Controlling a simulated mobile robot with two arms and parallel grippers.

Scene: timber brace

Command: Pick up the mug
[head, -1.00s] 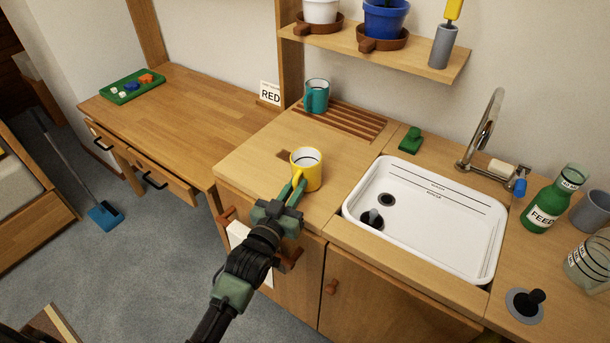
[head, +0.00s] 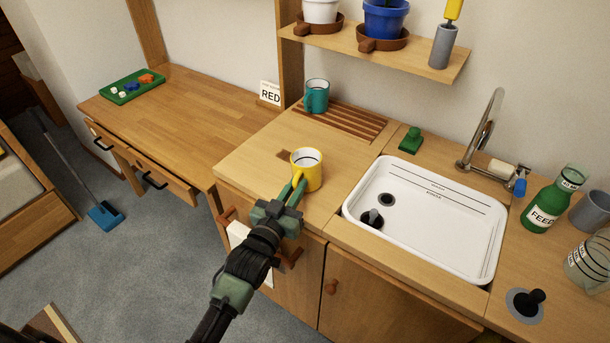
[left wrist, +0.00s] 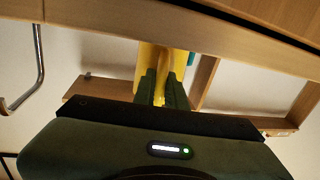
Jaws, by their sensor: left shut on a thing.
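A yellow mug (head: 308,172) with a pale inside stands upright on the wooden counter, left of the sink. My left gripper (head: 293,190) reaches it from the front and is shut on its handle. In the left wrist view the yellow mug (left wrist: 150,62) shows behind the gripper fingers (left wrist: 161,88), which close around the yellow handle. A teal mug (head: 316,96) stands further back by the slatted drying area. My right gripper is not in view.
The white sink basin (head: 470,243) lies to the right. A green bottle (head: 548,205), a grey cup (head: 592,210) and a glass jar (head: 588,262) stand at the far right. A shelf (head: 425,58) with pots overhangs the back. The counter left of the yellow mug is clear.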

